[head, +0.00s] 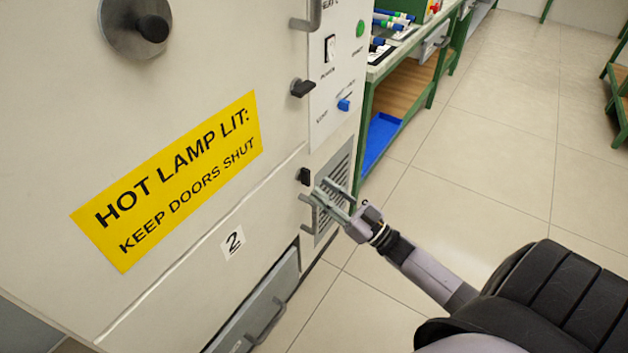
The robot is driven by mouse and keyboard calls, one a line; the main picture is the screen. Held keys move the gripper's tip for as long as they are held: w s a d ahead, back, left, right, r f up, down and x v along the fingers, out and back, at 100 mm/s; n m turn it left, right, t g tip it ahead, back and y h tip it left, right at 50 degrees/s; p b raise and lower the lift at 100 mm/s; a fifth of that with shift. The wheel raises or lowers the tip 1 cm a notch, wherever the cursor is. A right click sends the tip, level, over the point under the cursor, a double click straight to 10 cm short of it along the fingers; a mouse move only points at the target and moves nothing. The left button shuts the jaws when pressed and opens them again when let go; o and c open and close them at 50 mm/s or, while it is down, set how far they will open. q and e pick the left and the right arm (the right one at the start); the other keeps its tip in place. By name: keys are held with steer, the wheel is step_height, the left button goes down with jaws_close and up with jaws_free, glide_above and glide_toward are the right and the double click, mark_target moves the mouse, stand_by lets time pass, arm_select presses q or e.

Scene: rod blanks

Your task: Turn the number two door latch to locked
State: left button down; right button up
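The number two door (205,258) is the lower cream door of the cabinet, marked with a "2" label (232,242). Its latch (304,176) is a small black knob at the door's upper right corner. My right gripper (322,192) is just below and right of this latch, in front of the vent grille, its fingers pointing up and left. The fingers look apart, with nothing seen held between them. They appear clear of the latch, though the depth gap is hard to judge. My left gripper is not in view.
Above are another black latch (302,88), a switch panel (333,62) with a blue knob (344,105), and a yellow warning sign (170,180). A green-framed bench (405,75) stands behind.

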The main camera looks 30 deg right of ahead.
mark_target(310, 179)
steer(key=shift+x, duration=1.95)
steer(key=shift+c, duration=0.3)
jaws_close()
